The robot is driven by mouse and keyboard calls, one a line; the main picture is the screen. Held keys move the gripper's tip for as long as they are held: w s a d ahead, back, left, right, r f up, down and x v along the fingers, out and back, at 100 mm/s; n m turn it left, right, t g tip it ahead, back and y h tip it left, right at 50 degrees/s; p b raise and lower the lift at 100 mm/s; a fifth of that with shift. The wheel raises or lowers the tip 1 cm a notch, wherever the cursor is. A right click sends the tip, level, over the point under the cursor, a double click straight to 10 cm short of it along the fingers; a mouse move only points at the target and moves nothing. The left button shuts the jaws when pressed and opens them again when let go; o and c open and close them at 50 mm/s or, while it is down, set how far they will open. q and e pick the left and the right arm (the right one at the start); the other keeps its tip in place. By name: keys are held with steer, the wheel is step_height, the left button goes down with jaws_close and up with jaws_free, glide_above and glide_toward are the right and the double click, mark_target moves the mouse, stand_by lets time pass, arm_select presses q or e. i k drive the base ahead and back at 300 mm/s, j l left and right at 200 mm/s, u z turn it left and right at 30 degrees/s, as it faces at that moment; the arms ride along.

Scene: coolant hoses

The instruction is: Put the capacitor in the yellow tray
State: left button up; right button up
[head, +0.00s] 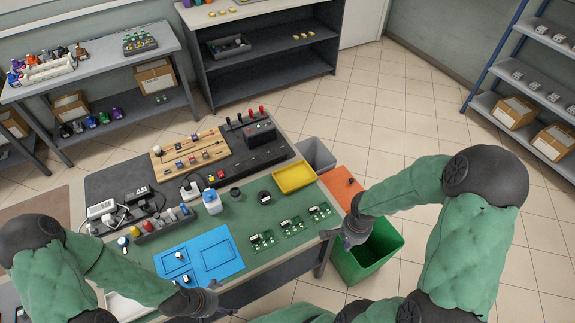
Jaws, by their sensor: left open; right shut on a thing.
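The yellow tray (295,190) lies near the back right of the green work mat and looks empty. My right gripper (333,238) is at the table's right edge, in front of the tray and beside the green bin. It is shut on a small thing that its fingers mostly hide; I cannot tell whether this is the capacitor. My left gripper (218,298) is open at the table's front edge, just in front of the blue mat (222,258).
A green bin (372,262) and a grey bin (317,155) stand right of the table. A white-blue bottle (212,203) and a dark round part (264,197) stand left of the tray.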

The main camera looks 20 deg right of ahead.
mark_target(301, 175)
steer(key=i, duration=0.9)
